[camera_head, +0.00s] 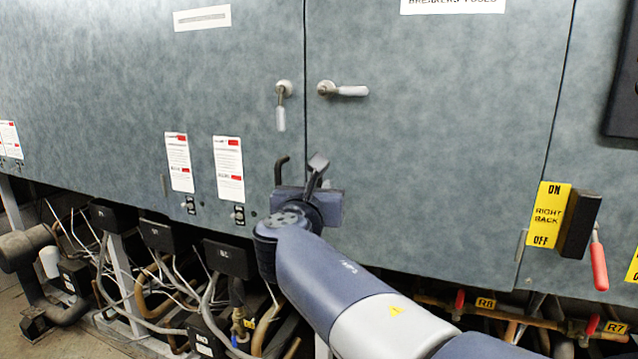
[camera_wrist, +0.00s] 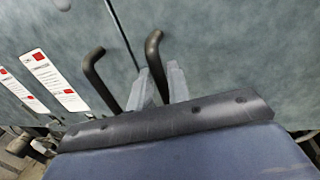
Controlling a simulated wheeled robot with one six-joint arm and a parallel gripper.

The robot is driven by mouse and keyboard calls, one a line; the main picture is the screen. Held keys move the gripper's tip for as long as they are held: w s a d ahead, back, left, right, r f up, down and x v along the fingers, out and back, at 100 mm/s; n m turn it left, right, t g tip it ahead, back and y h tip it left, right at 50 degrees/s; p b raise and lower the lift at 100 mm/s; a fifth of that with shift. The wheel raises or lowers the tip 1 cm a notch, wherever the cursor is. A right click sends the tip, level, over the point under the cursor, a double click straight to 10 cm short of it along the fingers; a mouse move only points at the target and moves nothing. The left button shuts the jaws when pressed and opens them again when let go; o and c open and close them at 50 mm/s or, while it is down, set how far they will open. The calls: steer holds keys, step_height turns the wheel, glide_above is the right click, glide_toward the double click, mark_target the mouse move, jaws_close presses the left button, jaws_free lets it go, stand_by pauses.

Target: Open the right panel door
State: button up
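The right panel door (camera_head: 440,160) is a blue-grey metal sheet and looks closed, flush with the left door (camera_head: 150,90) along a thin seam. Its white turn-latch (camera_head: 342,90) lies horizontal. The left door's latch (camera_head: 281,105) points down. In the wrist view, a black bent handle (camera_wrist: 152,52) stands on the right door, right of the seam. In the wrist view my gripper's two grey fingers (camera_wrist: 162,86) stand on either side of this handle. Whether they press on it is unclear.
A second black handle (camera_wrist: 95,75) is on the left door, close by; it also shows in the head view (camera_head: 281,168). A yellow ON/OFF sign (camera_head: 548,214) with a black block and red lever is at the right. Pipes and cables (camera_head: 150,290) crowd the space below.

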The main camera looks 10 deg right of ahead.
steer(key=shift+w+d, duration=0.3)
steer(key=shift+w, duration=0.3)
steer(key=shift+c, duration=0.5)
jaws_close()
